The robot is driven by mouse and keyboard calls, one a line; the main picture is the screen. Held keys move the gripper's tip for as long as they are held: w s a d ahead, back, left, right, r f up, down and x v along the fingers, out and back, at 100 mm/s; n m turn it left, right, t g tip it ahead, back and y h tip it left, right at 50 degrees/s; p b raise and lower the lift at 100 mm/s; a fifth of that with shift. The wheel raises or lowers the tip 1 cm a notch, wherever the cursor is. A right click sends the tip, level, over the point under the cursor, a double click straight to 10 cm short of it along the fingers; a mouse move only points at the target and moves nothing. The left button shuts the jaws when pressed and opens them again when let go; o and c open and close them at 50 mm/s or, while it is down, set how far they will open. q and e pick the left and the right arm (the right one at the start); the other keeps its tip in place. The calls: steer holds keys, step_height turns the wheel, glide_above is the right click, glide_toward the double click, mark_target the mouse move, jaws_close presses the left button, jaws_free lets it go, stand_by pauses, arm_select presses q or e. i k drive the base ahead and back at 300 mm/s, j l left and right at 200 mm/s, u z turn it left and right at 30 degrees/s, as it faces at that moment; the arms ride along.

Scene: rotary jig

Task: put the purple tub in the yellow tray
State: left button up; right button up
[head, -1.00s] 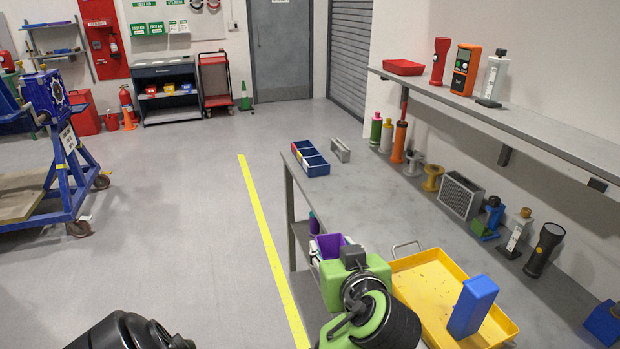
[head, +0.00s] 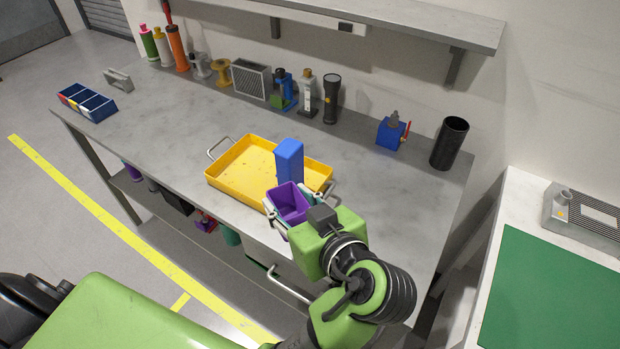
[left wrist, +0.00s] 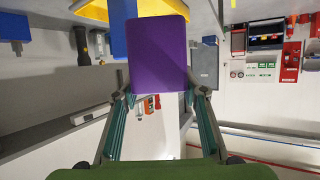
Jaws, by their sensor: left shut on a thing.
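The purple tub (head: 290,202) is held between the fingers of my left gripper (head: 293,209). In the left wrist view the purple tub (left wrist: 157,55) fills the space ahead of the left gripper's teal fingers (left wrist: 160,94). The yellow tray (head: 232,178) lies on the grey bench, with a blue block (head: 289,158) standing upright in its right part. The tub is at the tray's near right side and covers part of its rim; whether it is over the tray or in front of it is hard to tell. My right gripper is not in view.
A blue divided bin (head: 88,103) and a grey handle-shaped part (head: 118,79) are at the bench's far left. A flashlight (head: 331,99), a blue vise-like part (head: 391,132) and a black cylinder (head: 449,144) stand along the back. The bench left of the tray is clear.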

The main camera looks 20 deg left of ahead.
mark_target(250, 170)
steer(key=k+j+z, duration=0.1)
steer(key=j+z, duration=0.15)
steer(key=k+j+z, duration=0.25)
steer(key=j, duration=0.2)
steer(key=j+z, duration=0.3)
steer(key=k+j, duration=0.25)
steer(key=j, duration=0.15)
